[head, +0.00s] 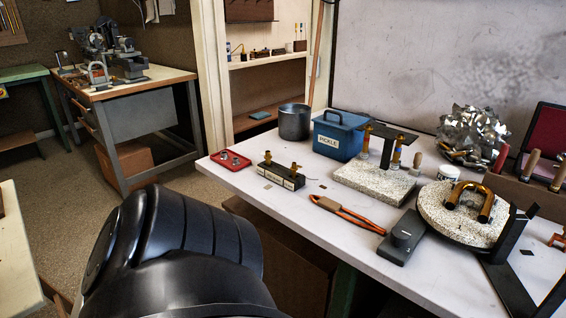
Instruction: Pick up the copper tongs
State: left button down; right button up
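The copper tongs (350,214) lie flat near the front edge of the white workbench (300,225). A large black rounded part of my arm fills the lower left of the head view, in front of the bench's left side. Neither of my grippers shows in the view.
A dark grey block (401,238) and a round speckled slab (448,222) with a brass U-bend (467,199) sit right of the tongs. Behind are a rectangular slab (372,185), a blue PICKLE box (338,137) and a grey pot (294,122). A red tray (231,161) lies left.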

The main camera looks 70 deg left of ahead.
aim_at(327, 203)
jog(key=u, duration=1.75)
